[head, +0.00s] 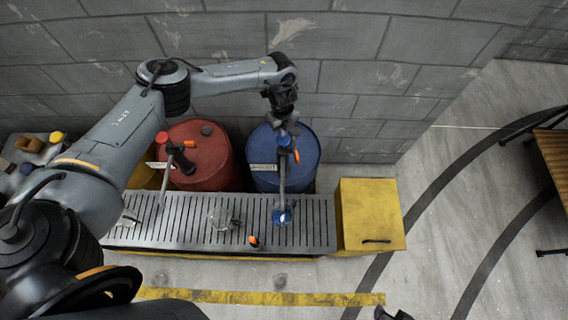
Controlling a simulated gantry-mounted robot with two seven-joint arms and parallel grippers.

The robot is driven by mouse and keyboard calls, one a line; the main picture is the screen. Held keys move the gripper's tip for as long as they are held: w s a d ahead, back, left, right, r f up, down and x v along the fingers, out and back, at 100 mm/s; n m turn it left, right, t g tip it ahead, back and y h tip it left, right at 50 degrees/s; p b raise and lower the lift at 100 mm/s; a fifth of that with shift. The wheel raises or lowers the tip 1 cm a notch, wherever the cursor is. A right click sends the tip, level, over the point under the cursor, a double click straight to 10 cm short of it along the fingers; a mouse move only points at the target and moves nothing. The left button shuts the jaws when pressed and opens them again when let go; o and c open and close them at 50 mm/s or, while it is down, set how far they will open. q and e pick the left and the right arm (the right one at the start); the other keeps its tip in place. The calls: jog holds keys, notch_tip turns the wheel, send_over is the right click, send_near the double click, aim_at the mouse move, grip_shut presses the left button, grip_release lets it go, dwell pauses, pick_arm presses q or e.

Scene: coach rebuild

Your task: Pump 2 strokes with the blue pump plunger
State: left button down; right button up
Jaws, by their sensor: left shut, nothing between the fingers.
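The blue pump stands at the blue drum (262,150), with its blue plunger (285,141) just under my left gripper (284,128). The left gripper is shut and empty, pointing down at the plunger top. I cannot tell whether it touches the plunger. The pump's grey tube (282,178) runs down toward the grate, and an orange tip (297,156) shows beside it. A small container with blue in it (283,215) is below the tube on the slotted grate (318,232). A dark part at the bottom edge may be my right gripper (395,315); its fingers are unclear.
A red drum (205,150) with a red-knobbed pump (163,138) stands to the left. A clear vessel (222,218) and an orange-tipped item (254,241) are on the grate. A yellow box (370,215) stands right of it. A grey wall rises behind.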

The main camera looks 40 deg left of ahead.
notch_tip(320, 180, up, 5)
jog(key=p, duration=0.4)
jog(key=shift+a+f, duration=0.1)
jog(key=shift+f, duration=0.1)
